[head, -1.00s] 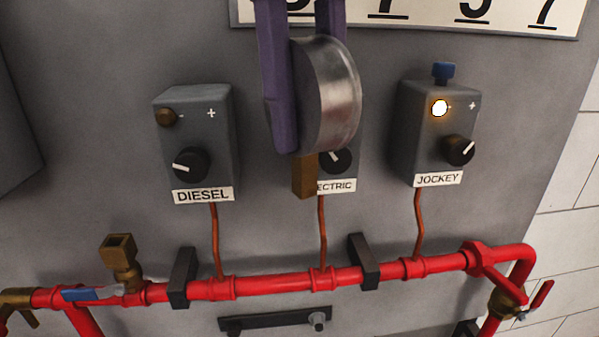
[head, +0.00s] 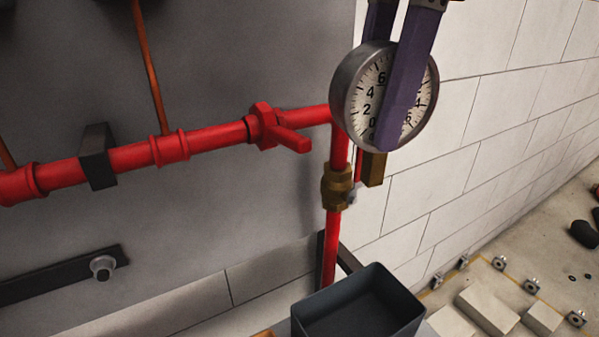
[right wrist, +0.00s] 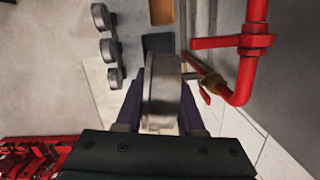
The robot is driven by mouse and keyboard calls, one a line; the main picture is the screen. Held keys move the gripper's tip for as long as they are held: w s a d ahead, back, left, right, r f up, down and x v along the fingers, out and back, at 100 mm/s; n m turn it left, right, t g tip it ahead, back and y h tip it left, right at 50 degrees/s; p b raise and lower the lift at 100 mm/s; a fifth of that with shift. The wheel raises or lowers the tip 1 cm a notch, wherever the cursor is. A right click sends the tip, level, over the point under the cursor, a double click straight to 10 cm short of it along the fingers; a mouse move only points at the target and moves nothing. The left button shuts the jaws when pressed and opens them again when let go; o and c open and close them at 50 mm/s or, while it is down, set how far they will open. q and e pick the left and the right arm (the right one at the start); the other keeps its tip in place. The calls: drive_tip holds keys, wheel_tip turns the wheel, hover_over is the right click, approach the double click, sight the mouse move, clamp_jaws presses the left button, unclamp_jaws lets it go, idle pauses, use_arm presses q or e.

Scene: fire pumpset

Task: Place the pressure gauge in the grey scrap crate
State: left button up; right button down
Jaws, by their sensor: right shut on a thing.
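The pressure gauge (head: 365,95) is a round metal-rimmed dial with a white face and a brass stem pointing down. My right gripper (head: 392,95) is shut on it, one purple finger across the face and the other mostly hidden behind. In the right wrist view the gauge (right wrist: 162,88) shows edge-on between the fingers. The dark grey scrap crate (head: 350,303) stands low at the bottom of the head view, below the gauge and apart from it. Its visible inside looks empty; its near part is cut off. My left gripper is not in view.
A red pipe (head: 205,142) with a red-handled valve (head: 278,127) and a brass fitting (head: 337,186) runs left of and behind the gauge. A white block wall (head: 470,120) is behind. Pale blocks (head: 488,311) and small metal clamps lie right of the crate.

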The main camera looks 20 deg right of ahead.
wheel_tip(320, 180, down, 10)
drive_tip(key=d+m+t+b, duration=0.1)
drive_tip(key=d+m+b, duration=0.1)
drive_tip(key=m+b, duration=0.6)
use_arm(q)
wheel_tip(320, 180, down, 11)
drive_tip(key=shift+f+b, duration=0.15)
drive_tip(key=shift+b, duration=0.4)
use_arm(e)
drive_tip(key=m+h, duration=0.1)
drive_tip(key=m, duration=0.2)
hover_over(351, 335)
wheel_tip(351, 335, down, 16)
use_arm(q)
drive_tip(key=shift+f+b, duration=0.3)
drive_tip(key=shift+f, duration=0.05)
use_arm(e)
wheel_tip(351, 335, down, 4)
drive_tip(key=shift+a+f, duration=0.1)
drive_tip(key=shift+f, duration=0.1)
drive_tip(key=shift+f, duration=0.15)
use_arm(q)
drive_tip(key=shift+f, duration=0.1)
use_arm(e)
drive_tip(key=c, duration=0.5)
unclamp_jaws()
